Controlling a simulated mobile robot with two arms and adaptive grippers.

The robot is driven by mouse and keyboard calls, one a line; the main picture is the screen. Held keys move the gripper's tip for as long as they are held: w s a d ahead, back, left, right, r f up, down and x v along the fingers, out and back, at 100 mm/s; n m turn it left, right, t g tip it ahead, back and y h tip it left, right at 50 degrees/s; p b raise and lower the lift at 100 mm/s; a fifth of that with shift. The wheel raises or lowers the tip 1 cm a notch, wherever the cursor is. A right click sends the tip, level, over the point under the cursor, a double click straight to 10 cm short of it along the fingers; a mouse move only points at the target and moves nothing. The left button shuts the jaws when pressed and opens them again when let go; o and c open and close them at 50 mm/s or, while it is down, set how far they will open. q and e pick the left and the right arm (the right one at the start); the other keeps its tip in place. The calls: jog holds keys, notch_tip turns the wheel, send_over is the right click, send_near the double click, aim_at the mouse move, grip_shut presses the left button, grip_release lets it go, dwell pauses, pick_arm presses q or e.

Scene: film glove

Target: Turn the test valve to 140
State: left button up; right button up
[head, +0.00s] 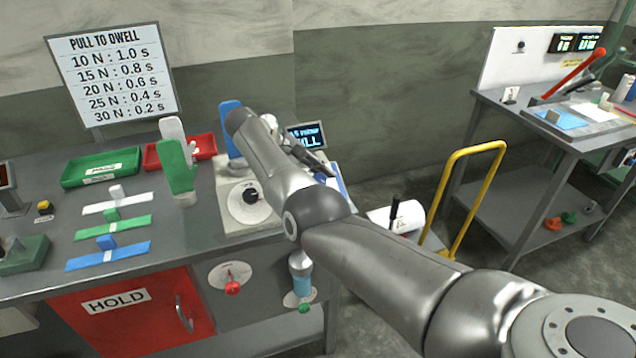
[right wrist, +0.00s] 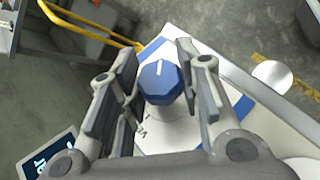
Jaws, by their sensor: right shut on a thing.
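A blue faceted knob (right wrist: 160,82) with a white pointer line stands on a white plate with a blue border (right wrist: 185,135) in the right wrist view. The pointer line points toward the top of that picture. A few dark marks are printed below the knob, too small to read. My right gripper (right wrist: 160,70) has its two fingers on either side of the knob and is shut on it. In the head view my right gripper (head: 318,163) is at the bench's right end, and my arm hides the knob. My left gripper is not in view.
A small display (head: 307,135) stands just behind my right gripper. A black knob on a white dial (head: 250,214) is to its left. A yellow cart handle (head: 478,150) stands right of the bench. Green and red trays (head: 100,167) lie farther left.

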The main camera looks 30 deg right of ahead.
aim_at(319, 177)
jog(key=shift+f, duration=0.15)
jog(key=o, duration=1)
jog(key=shift+r, duration=0.45)
notch_tip(319, 177, up, 9)
jog(key=shift+r, duration=0.1)
dwell(0.3)
